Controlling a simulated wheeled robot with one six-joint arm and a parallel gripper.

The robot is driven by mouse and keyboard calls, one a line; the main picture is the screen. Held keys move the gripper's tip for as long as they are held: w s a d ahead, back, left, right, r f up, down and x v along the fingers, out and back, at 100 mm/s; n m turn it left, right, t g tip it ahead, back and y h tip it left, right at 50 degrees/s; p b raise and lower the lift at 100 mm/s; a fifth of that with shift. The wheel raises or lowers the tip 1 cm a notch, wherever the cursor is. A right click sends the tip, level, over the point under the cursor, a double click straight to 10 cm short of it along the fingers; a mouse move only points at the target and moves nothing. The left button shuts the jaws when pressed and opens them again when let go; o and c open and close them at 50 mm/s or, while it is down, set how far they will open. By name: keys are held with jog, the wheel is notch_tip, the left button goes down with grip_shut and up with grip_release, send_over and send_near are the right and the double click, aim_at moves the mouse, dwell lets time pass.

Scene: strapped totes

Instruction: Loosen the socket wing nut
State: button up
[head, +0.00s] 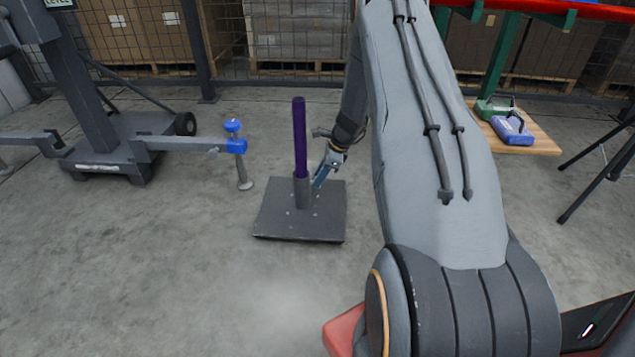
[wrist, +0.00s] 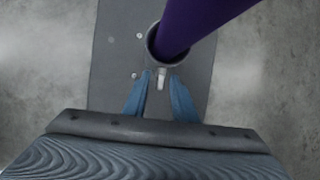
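A dark grey base plate (head: 275,218) lies on the floor, with a short upright socket (head: 303,192) at its middle. A purple pole (head: 299,135) stands upright in the socket. In the wrist view the pole (wrist: 195,22) rises from the socket's round mouth (wrist: 152,44). A small pale wing nut (wrist: 161,79) sticks out from the socket's near side. My gripper (wrist: 161,76) has its two blue fingers either side of the wing nut, with a gap on each side. In the head view my gripper (head: 321,177) is at the socket's right side; the wing nut cannot be made out there.
A grey stand with a wheel (head: 185,124) and a blue-clamped arm (head: 236,146) is left of the plate. A wooden board (head: 535,140) with green and blue items lies at right. A tripod (head: 600,170) stands far right.

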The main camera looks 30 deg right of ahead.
jog(key=shift+w+a+f, duration=0.15)
jog(key=shift+w+f, duration=0.05)
jog(key=shift+f, duration=0.25)
grip_shut()
